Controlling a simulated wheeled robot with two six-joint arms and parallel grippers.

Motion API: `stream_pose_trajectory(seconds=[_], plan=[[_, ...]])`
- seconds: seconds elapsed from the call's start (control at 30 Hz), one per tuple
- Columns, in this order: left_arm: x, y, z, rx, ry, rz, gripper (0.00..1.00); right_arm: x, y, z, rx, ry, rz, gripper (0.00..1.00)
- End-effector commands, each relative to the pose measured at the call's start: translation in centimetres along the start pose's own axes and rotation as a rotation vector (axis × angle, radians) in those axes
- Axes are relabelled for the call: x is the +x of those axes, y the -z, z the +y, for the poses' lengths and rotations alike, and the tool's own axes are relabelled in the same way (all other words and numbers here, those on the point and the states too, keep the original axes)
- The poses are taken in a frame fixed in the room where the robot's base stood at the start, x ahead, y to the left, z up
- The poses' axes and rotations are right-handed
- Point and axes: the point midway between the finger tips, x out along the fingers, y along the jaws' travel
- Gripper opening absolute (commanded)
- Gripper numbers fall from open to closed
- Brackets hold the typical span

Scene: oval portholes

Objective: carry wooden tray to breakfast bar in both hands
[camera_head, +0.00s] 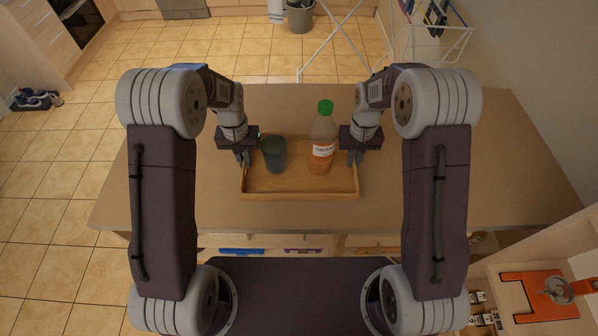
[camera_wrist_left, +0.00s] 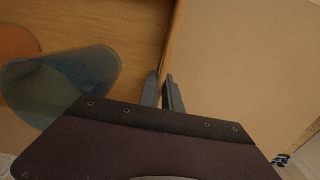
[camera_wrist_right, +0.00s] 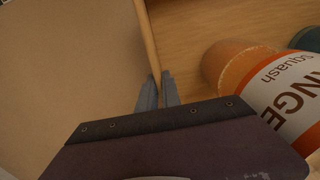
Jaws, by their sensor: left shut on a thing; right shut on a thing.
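The wooden tray (camera_head: 300,194) is on or just above a light brown counter; I cannot tell which. A dark blue-green cup (camera_head: 274,154) and an orange squash bottle (camera_head: 322,140) with a green cap stand upright on it. My left gripper (camera_head: 246,160) is shut on the tray's left rim, and the rim also shows in the left wrist view (camera_wrist_left: 172,48). My right gripper (camera_head: 354,158) is shut on the right rim, which shows in the right wrist view (camera_wrist_right: 148,40). The cup (camera_wrist_left: 62,85) and bottle (camera_wrist_right: 268,85) are close to the fingers.
The counter (camera_head: 490,165) is clear on both sides of the tray. Behind it stand a white drying rack (camera_head: 432,38) and a grey bin (camera_head: 300,18). Shoes (camera_head: 32,98) lie on the tiled floor at left. An orange board (camera_head: 540,296) with a pan is at lower right.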

Motion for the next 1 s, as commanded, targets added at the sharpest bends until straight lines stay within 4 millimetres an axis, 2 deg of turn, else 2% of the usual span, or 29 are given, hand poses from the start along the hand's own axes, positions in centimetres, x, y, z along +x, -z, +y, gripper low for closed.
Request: stream_pose_trajectory(seconds=[0.47, 1.0], plan=[[0.7, 0.0, 0.0, 0.0, 0.0, 0.001, 0.0, 0.7, 0.0, 0.0, 0.0, 0.0, 0.001, 0.0], [5.5, 0.0, 0.0, 0.0, 0.0, 0.001, 0.0, 5.5, 0.0, 0.0, 0.0, 0.0, 0.001, 0.0]])
